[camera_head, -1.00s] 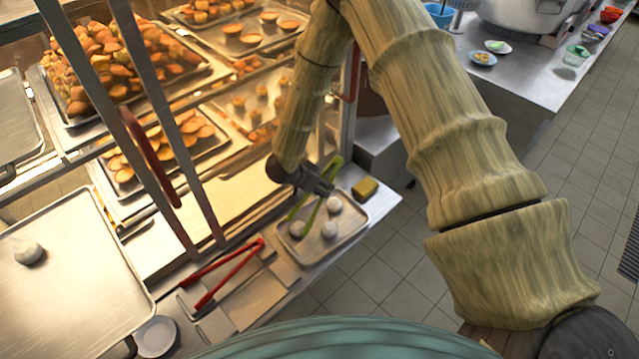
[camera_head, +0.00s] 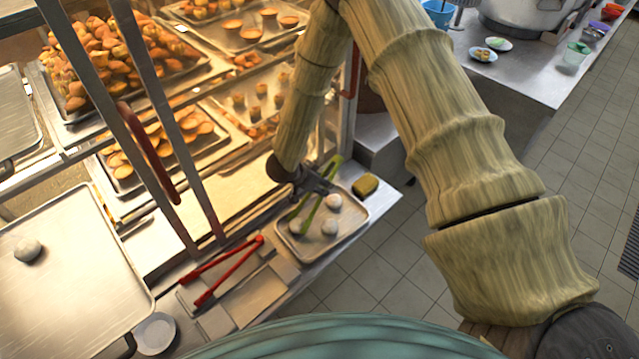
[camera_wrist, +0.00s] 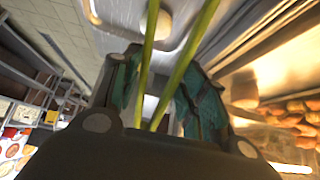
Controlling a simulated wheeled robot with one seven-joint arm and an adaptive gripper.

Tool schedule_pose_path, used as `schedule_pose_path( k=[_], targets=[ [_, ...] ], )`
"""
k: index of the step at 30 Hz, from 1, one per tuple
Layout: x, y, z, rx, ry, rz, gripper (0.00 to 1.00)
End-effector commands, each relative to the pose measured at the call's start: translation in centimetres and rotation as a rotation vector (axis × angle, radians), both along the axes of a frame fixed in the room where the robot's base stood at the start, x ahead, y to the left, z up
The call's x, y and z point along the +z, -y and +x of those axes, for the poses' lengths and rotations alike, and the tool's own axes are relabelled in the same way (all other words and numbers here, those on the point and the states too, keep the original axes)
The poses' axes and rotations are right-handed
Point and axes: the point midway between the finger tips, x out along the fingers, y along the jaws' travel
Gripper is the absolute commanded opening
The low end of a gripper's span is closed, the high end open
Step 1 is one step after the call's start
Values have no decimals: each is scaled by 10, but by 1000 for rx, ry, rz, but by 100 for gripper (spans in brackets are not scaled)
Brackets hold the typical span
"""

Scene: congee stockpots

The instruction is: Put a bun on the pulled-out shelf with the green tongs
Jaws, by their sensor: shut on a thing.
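My gripper (camera_head: 312,184) is shut on the green tongs (camera_head: 313,215), above a small metal tray (camera_head: 346,236) on the counter. The tongs slant down to the buns in the tray; in the wrist view two green arms (camera_wrist: 181,72) run up from between my fingers (camera_wrist: 150,95). Several white buns are in the tray: one at the upper right (camera_head: 333,202), one at the lower right (camera_head: 330,227) and one by the tong tips (camera_head: 297,226). Whether the tips touch a bun I cannot tell.
Red tongs (camera_head: 232,265) lie on the counter between the small tray and the pulled-out shelf. A yellow sponge (camera_head: 365,185) sits behind the small tray. The glass cabinet's upright posts (camera_head: 168,130) and lit trays of pastries stand behind. A white dish (camera_head: 155,333) is at bottom left.

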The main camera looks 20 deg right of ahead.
Motion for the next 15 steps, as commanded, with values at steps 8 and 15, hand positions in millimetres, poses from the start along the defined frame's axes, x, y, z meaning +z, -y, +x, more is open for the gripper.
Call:
schedule_pose_path(
  k=[8,15],
  targets=[
    [21,0,0,-1,1,0,12],
    [43,0,0,-1,1,0,12]
  ],
)
